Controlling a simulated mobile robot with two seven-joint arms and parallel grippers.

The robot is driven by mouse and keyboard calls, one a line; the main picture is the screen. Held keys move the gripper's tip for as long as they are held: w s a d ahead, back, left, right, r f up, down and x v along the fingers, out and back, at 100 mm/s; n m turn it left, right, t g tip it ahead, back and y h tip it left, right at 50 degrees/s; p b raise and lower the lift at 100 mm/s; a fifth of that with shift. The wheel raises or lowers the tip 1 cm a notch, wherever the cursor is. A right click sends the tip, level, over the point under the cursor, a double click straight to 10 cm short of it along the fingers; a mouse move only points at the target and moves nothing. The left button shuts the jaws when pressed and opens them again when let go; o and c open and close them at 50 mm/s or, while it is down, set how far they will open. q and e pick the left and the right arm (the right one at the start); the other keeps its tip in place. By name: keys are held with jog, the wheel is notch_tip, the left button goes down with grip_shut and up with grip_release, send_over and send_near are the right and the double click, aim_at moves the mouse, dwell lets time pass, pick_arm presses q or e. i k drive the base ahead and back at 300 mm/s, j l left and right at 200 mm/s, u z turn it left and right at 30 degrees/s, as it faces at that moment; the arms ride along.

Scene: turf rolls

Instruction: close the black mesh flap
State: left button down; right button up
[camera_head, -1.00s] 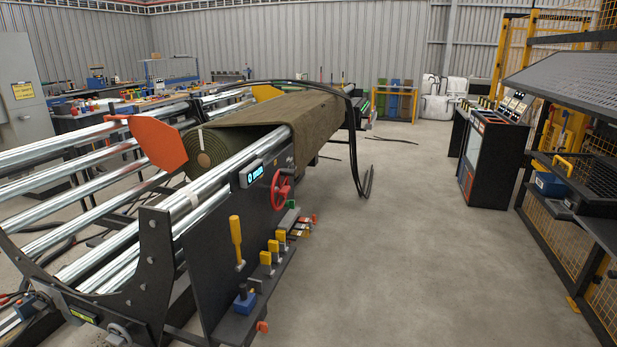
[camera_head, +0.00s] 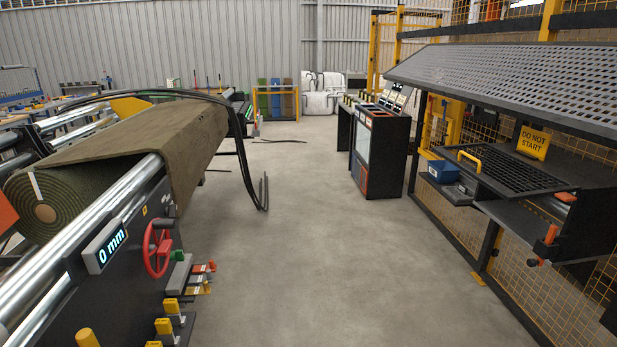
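A black mesh panel (camera_head: 520,170) with a yellow handle (camera_head: 470,158) on its near left edge projects from the yellow-framed cage at the right. It lies about flat, tilted slightly, so I take it as the black mesh flap standing open. Above it a larger grey perforated panel (camera_head: 520,82) slopes outward like a hood. Behind the black mesh a yellow "DO NOT START" sign (camera_head: 534,142) stands in the recess. Neither of my grippers shows in the view.
The turf roller machine (camera_head: 115,270) with a red handwheel (camera_head: 158,248) and a green turf roll (camera_head: 45,210) stands at left. A blue box (camera_head: 442,172) sits beside the black mesh. A dark console (camera_head: 380,150) stands further back. The concrete floor (camera_head: 320,260) between is clear.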

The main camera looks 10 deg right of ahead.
aim_at(562, 193)
jog(key=i+z, duration=0.3)
jog(key=i, duration=0.3)
jog(key=i+z, duration=0.25)
jog(key=i, duration=0.35)
jog(key=i+z, duration=0.3)
jog(key=i, duration=0.3)
jog(key=i+j+z, duration=0.15)
jog(key=i+z, duration=0.2)
jog(key=i, duration=0.25)
